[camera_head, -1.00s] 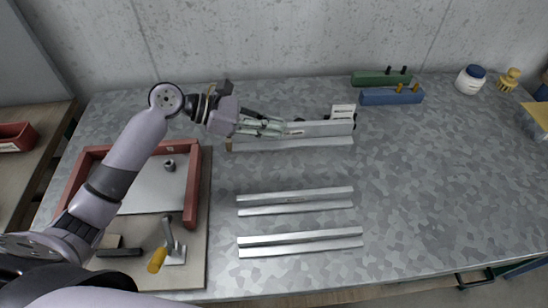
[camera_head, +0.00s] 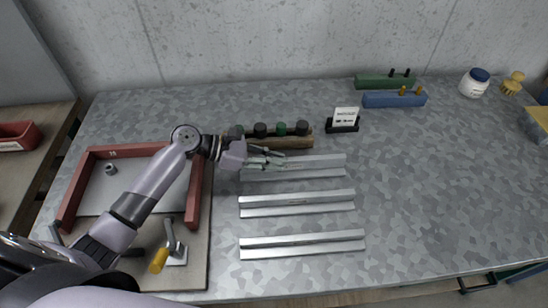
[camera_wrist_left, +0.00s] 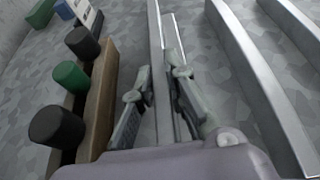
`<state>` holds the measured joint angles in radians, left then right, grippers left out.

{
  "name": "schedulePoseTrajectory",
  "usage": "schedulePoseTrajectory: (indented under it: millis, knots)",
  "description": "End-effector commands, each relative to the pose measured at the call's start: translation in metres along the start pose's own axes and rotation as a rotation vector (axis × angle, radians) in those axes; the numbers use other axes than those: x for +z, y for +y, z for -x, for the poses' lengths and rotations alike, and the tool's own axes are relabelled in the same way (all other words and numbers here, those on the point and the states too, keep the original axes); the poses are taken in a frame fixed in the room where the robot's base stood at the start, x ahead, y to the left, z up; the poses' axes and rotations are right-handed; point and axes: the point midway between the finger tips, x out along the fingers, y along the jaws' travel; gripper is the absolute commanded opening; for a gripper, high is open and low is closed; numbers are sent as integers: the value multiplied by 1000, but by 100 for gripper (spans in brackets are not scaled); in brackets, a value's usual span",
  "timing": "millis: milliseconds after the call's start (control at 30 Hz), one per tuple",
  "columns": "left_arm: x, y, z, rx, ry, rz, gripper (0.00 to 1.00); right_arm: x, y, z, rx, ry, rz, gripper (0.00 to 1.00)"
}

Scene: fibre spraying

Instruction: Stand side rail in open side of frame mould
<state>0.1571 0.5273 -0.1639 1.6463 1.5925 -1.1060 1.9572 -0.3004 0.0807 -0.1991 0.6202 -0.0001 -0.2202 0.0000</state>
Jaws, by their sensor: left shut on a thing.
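The frame mould (camera_head: 72,192) has red walls at its left, back and right, and its near side is open. My left gripper (camera_head: 280,161) is shut on the farthest of three metal angle rails (camera_head: 318,167), right of the mould. In the left wrist view, the gripper (camera_wrist_left: 158,80) has its fingers on both sides of the rail's upright flange (camera_wrist_left: 155,35). The rail lies along the table, at or very near its surface; I cannot tell if it touches. My right gripper is not in view.
Two more metal rails (camera_head: 297,204) (camera_head: 302,244) lie nearer. A wooden rack with dark and green knobs (camera_head: 290,142) stands just behind the held rail. A toggle clamp with a yellow handle (camera_head: 158,261) is at the mould's near side. The table's right side is mostly clear.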

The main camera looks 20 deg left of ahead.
Motion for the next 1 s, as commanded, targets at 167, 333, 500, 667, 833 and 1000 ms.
schedulePoseTrajectory:
  millis: [167,333,500,667,833,1000]
  knots:
    - [-2,0,-1,1,-2,-1,0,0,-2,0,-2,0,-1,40]
    - [-3,0,-1,0,0,-1,24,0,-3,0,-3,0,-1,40]
    - [-2,0,-1,0,0,-1,33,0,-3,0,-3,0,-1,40]
    - [-2,0,-1,0,0,-1,33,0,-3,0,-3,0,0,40]
    - [1,0,1,1,0,-2,33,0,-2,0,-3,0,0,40]
    - [4,0,29,2,4,2,33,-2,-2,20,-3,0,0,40]
